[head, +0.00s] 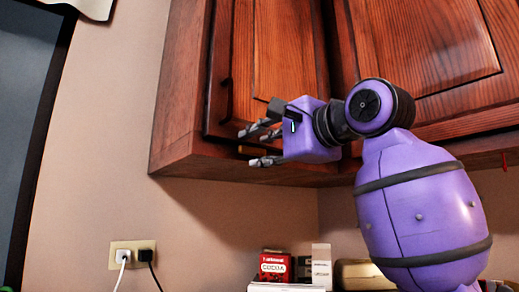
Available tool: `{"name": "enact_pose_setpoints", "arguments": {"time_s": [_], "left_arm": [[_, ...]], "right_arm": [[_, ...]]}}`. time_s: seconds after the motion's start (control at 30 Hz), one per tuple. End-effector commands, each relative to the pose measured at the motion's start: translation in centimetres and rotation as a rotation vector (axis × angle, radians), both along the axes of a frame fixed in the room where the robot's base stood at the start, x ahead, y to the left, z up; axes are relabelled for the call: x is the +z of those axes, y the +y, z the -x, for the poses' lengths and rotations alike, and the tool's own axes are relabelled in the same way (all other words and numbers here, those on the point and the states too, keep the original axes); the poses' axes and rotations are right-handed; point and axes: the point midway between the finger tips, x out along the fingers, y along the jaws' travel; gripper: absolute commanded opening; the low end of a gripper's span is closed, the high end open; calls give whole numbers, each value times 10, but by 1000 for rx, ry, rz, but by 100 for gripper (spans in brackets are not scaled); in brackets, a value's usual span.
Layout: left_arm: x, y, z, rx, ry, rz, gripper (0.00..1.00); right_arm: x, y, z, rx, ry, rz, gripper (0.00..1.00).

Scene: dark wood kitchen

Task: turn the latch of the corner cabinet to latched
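The corner cabinet (278,58) is dark reddish wood and hangs on the wall across the top of the head view. My wrist and forearm hide part of the cabinet.
Below the cabinet stand a red cocoa box (276,266), a white carton (321,265) and a beige rounded object (361,274). A wall outlet (132,254) holds two plugs with cords.

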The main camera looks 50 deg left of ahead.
Motion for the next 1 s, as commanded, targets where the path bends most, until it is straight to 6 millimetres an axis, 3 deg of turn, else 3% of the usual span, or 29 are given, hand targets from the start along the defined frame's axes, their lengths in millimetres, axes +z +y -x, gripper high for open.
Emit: {"name": "enact_pose_setpoints", "arguments": {"time_s": [0.37,0.63,1.0], "left_arm": [[0,9,-1,-1,0,-1,32],[0,9,-1,-1,0,-1,0],[2,9,-1,-1,29,-3,0]], "right_arm": [[2,3,-7,0,-14,-4,61],[1,3,-7,0,-12,-6,61],[4,3,-6,0,-12,-5,61]]}}
